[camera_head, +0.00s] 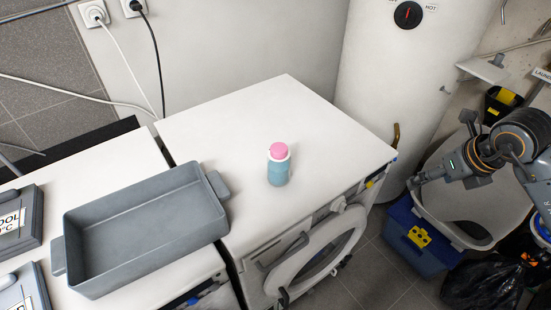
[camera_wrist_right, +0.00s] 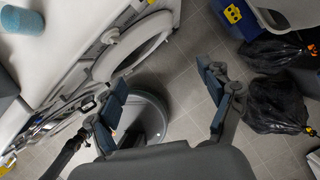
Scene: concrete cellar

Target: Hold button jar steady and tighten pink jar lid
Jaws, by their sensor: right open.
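The button jar (camera_head: 278,172) stands upright on the white top of the washing machine. Its body is blue with a pale band near the top. The pink lid (camera_head: 279,149) sits on top of it; how tightly it is screwed on cannot be told. In the right wrist view the jar's blue body (camera_wrist_right: 22,19) shows at the top left corner, with the lid out of frame. My right gripper (camera_wrist_right: 162,78) is open and empty over the floor, well to the right of the jar. My left gripper is not in view.
A grey tray (camera_head: 140,274) lies left of the jar. The washing machine (camera_head: 235,125) has its round door (camera_head: 318,250) open at the front. A white boiler (camera_head: 375,90) stands behind. A basket, a blue box (camera_head: 410,245) and black bags (camera_wrist_right: 277,102) are on the right. The top around the jar is clear.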

